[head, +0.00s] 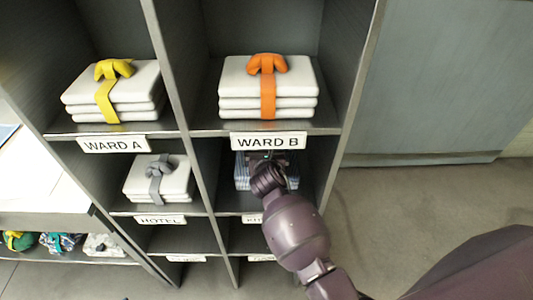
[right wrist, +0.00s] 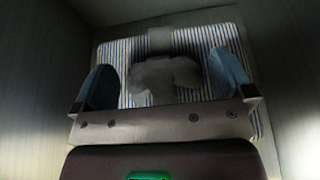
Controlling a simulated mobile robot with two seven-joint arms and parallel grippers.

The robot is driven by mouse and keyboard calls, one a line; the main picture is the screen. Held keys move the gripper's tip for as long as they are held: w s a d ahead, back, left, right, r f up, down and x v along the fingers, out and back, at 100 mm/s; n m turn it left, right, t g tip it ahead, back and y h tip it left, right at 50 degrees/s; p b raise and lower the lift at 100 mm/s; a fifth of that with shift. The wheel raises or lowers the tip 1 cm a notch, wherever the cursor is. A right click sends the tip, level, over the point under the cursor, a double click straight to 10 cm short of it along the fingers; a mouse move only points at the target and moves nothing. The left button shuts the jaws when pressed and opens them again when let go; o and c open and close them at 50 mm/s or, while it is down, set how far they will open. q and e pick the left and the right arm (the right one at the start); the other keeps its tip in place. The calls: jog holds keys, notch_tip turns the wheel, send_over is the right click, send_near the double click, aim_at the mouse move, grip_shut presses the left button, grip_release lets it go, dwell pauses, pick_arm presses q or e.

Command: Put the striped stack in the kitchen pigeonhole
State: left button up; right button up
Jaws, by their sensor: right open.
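The striped stack (head: 240,172), white with dark blue stripes, sits inside the pigeonhole below the WARD B shelf. The label under that pigeonhole (head: 252,218) is mostly hidden by my arm; only its first letters, like "KI", show. My right gripper (head: 266,160) reaches into this pigeonhole. In the right wrist view the striped stack (right wrist: 200,42) lies under a grey strap and knot (right wrist: 165,78). The open right gripper (right wrist: 164,80) has its blue fingers apart, one on each side of the knot. I cannot tell whether they touch the stack. My left gripper is not in view.
A white stack with an orange strap (head: 240,88) sits above on WARD B. A yellow-strapped stack (head: 140,85) is on WARD A and a grey-strapped stack (head: 140,178) on HOTEL. Pigeonhole walls stand close on both sides of my gripper. Floor at right is clear.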

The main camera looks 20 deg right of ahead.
jog(key=shift+r, duration=0.1)
jog(key=p+v, duration=0.1)
jog(key=v, duration=1.1)
jog(key=s+d+f+m+y, duration=0.1)
jog(key=s+d+f+m, duration=0.3)
jog(key=m, duration=0.6)
jog(key=s+d+f+m+y, duration=0.1)
jog(key=s+d+f+m, duration=0.3)
jog(key=s+m, duration=0.4)
jog(key=s+d+f+m+g+y, duration=0.1)
jog(key=s+d+f+m, duration=0.3)
jog(key=m, duration=1)
jog(key=shift+s+d, duration=0.6)
jog(key=shift+s, duration=0.6)
jog(key=shift+f, duration=0.15)
jog(key=shift+w+f, duration=0.1)
jog(key=shift+f, duration=0.05)
